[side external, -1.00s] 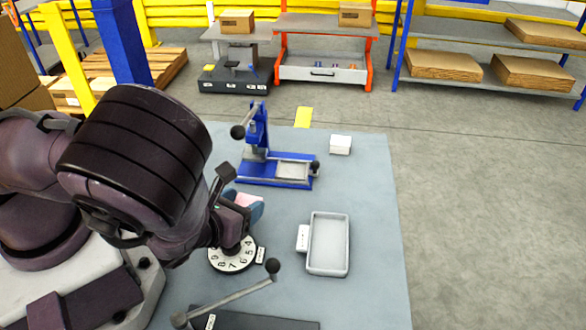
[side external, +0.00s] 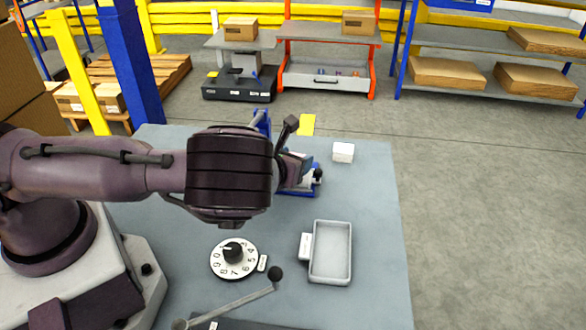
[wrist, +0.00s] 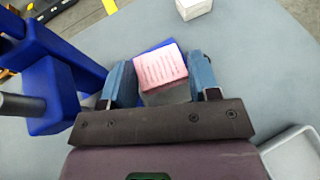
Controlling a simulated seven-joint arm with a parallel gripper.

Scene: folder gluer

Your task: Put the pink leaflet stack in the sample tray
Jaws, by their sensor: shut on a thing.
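The pink leaflet stack (wrist: 162,68) shows in the wrist view between the two blue fingers of my gripper (wrist: 165,80), which is shut on it. In the side view my gripper (side external: 300,172) is over or beside the blue hand press (side external: 262,122); the pink stack is hard to make out there. I cannot tell whether the stack touches the press bed. The sample tray (side external: 346,275) is a shallow, pale grey, empty tray at the front right of the mat. Its corner shows at the lower right of the wrist view (wrist: 268,150).
A white block (side external: 343,152) stands behind the tray, near the mat's far right. A numbered dial (side external: 222,262) and a lever with a black knob (side external: 275,274) lie left of the tray. The mat between press and tray is clear.

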